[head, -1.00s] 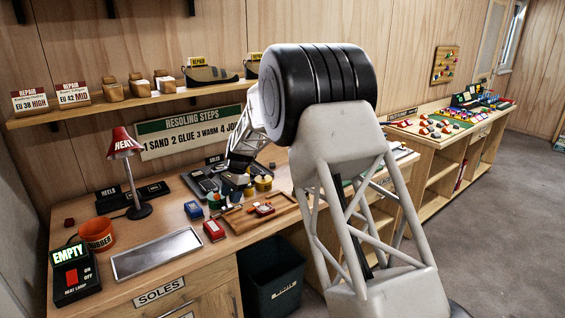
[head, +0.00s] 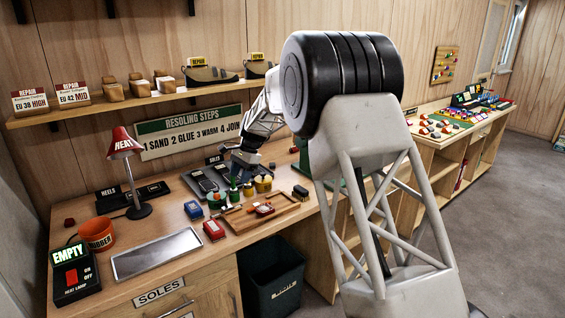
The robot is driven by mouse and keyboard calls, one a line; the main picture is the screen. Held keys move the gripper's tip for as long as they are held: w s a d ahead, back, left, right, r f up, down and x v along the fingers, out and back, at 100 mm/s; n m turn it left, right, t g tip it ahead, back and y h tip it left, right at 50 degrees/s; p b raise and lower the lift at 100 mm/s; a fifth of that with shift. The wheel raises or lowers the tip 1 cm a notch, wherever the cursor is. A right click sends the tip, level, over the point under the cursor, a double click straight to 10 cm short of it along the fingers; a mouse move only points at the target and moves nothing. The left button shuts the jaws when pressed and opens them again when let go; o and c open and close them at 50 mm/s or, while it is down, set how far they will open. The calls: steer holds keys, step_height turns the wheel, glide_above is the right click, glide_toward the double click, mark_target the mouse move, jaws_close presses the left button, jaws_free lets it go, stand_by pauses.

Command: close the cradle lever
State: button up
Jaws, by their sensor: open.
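My gripper (head: 240,172) is small in the head view, above the back of the workbench, over several small green and yellow pots. Its fingers are small and dark, and it appears empty and open. A green upright piece (head: 304,158) shows at the back right of the bench, mostly hidden behind my arm; I cannot tell whether it is the cradle. I cannot make out the cradle lever or its position.
A wooden tray (head: 270,220) with a red item, a dark brush (head: 300,193), a blue box (head: 193,209) and a red box (head: 214,230) lie on the bench (head: 215,270). A red heat lamp (head: 124,143) stands to the left. A shelf (head: 120,105) runs above. The metal plate is empty.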

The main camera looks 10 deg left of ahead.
steer(key=s+d+r, duration=0.5)
steer(key=d, duration=0.3)
steer(key=s+d+r+n+t, duration=0.1)
steer(key=s+d+r, duration=0.3)
steer(key=d+r, duration=0.2)
steer(key=shift+s+d+n+t, duration=0.3)
steer(key=shift+s+d, duration=0.1)
steer(key=shift+d, duration=1)
steer(key=s+d+r+n+t+h, duration=0.1)
steer(key=s+d+r, duration=0.2)
steer(key=s+d, duration=0.65)
steer(key=s+d+r+n+t+h, duration=0.1)
steer(key=s+d+r, duration=0.2)
steer(key=s+d, duration=0.7)
steer(key=s+d+f+n, duration=0.1)
steer(key=s+d+f, duration=0.1)
steer(key=s, duration=0.7)
steer(key=s+d+f+n+t+h, duration=0.1)
steer(key=s+d+f, duration=0.1)
steer(key=s+d, duration=0.3)
steer(key=s+d+f+n+t, duration=0.1)
steer(key=s+d, duration=0.3)
steer(key=s, duration=0.8)
steer(key=shift+s+d+f+h, duration=0.15)
steer(key=shift+s+f+h, duration=0.2)
steer(key=shift+f, duration=0.4)
